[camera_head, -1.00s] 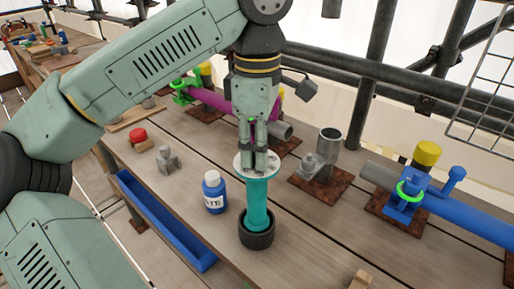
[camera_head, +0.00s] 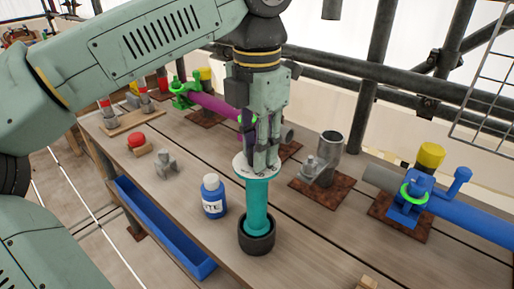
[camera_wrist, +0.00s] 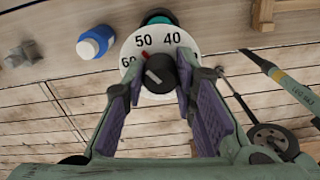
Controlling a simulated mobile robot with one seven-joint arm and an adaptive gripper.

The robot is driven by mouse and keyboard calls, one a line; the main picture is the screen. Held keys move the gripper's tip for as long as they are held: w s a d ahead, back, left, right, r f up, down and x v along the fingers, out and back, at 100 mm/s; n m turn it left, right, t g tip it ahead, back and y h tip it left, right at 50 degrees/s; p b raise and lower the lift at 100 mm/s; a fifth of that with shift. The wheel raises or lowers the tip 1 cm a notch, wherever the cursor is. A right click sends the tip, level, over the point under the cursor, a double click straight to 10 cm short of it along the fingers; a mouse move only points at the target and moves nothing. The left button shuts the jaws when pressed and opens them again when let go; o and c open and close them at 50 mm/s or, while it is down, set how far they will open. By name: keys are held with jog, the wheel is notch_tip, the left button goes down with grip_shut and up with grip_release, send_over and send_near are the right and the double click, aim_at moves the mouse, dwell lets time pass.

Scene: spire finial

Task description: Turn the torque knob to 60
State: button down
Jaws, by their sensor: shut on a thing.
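A teal cylinder (camera_head: 257,205) stands upright in a dark round cup (camera_head: 257,238) on the bench. On its top is a white dial (camera_head: 241,166); in the wrist view the dial (camera_wrist: 134,49) shows 40, 50 and part of 60. The black torque knob (camera_wrist: 161,73) sits at its middle. A red mark at the knob's edge lies between 50 and 60, nearer 50. My gripper (camera_head: 262,166) is above the dial, its fingers shut on the knob from both sides; it also shows in the wrist view (camera_wrist: 161,86). The dial's lower part is hidden by the fingers.
A blue bottle (camera_head: 213,197) with a white label stands close left of the cylinder. A grey pipe fitting (camera_head: 318,170) and a blue pipe with valve (camera_head: 410,196) are to the right. A blue trough (camera_head: 160,226) runs along the bench's front edge.

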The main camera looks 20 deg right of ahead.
jog(key=n, duration=0.6)
jog(key=shift+n, duration=0.4)
dwell(0.4)
jog(key=c, duration=1.3)
grip_release()
notch_tip(320, 180, up, 7)
jog(key=shift+r, duration=0.2)
